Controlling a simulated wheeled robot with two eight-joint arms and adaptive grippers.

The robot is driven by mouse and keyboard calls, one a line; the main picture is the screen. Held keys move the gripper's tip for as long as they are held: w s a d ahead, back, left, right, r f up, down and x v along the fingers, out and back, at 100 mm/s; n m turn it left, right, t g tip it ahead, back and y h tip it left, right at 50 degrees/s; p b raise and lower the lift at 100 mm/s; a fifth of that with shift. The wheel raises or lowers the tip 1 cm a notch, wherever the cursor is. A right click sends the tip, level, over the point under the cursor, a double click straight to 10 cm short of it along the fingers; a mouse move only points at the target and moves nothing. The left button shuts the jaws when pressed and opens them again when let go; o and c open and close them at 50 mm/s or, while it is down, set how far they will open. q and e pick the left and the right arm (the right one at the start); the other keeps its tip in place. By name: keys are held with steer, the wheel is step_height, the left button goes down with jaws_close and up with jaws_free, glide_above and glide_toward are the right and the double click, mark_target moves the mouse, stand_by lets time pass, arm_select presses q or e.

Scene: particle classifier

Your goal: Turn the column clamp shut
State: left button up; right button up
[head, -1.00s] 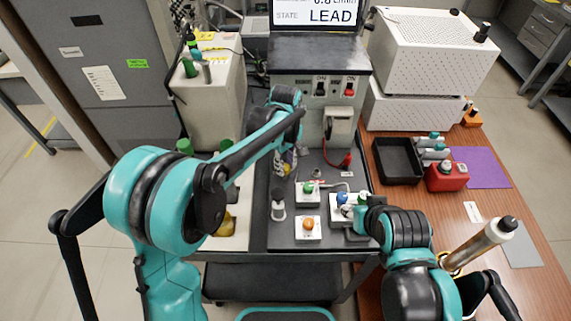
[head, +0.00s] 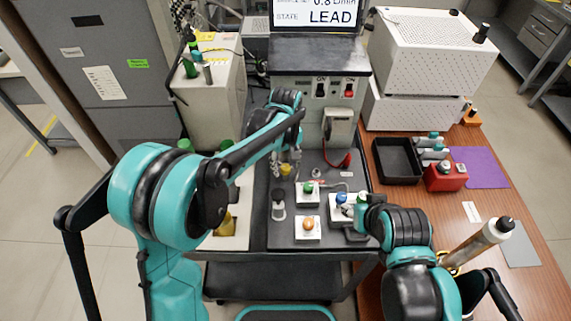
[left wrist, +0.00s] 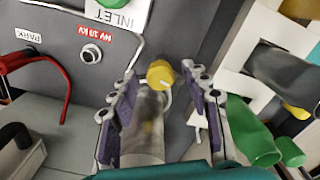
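A yellow knob (left wrist: 160,74), which I take to be the column clamp's, sits beyond a grey metal cylinder in the left wrist view. In the head view the yellow knob (head: 285,169) is small, below the end of my left arm. My left gripper (left wrist: 165,95) has its two purple-padded fingers apart, one on each side of the cylinder and knob. I cannot tell whether either finger touches them. In the head view my left gripper (head: 286,158) is small and partly hidden by its wrist. My right gripper (head: 356,228) is near the control boxes, mostly hidden by its arm.
White boxes with a green button (head: 308,188), an orange button (head: 308,224) and a blue knob (head: 341,198) stand on the dark cart top. A red cable (left wrist: 67,85) and the INLET fitting (left wrist: 118,12) are near my left gripper.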

mark_target(286, 167)
arm_select(q)
step_height(286, 167, up, 12)
stand_by(0.6)
steer(key=shift+f, duration=0.1)
arm_select(e)
steer(key=shift+r, duration=0.1)
